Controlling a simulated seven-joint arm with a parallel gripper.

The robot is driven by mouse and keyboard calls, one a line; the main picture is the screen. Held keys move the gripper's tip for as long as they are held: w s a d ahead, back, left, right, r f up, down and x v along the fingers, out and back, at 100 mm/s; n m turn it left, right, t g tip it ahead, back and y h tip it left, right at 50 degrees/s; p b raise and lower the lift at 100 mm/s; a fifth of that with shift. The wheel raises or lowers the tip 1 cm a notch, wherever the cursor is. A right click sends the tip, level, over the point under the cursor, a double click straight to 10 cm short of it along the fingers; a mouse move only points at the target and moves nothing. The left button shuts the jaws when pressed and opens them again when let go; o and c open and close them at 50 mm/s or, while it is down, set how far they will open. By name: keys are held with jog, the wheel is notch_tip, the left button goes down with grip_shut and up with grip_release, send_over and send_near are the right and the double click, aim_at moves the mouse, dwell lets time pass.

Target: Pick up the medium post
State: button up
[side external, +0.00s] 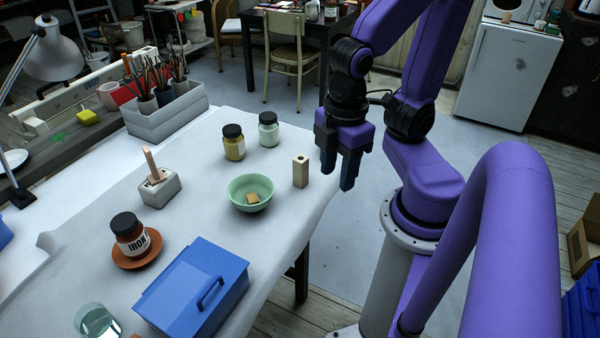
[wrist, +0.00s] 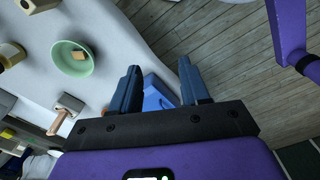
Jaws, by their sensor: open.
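A cream, square-sided post (side external: 300,170) with a hole near its top stands upright on the table near the right edge, just right of the green bowl. I take it for the medium post. Its pale form shows at the top left edge of the wrist view (wrist: 38,5), partly cut off. My gripper (side external: 338,172) is open and empty, pointing down to the right of the post and apart from it, past the table edge. In the wrist view the spread fingers (wrist: 159,72) have nothing gripped between them.
A green bowl (side external: 262,183) holding a tan piece stands left of the post. Two dark-lidded jars (side external: 234,148) (side external: 268,135) stand behind. A blue box (side external: 205,278), a block with a wooden stick (side external: 160,188) and an iron jar (side external: 128,235) are further left and nearer the camera.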

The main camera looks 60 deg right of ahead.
jog(key=shift+o, duration=0.3)
jog(key=o, duration=0.4)
jog(key=shift+c, duration=0.2)
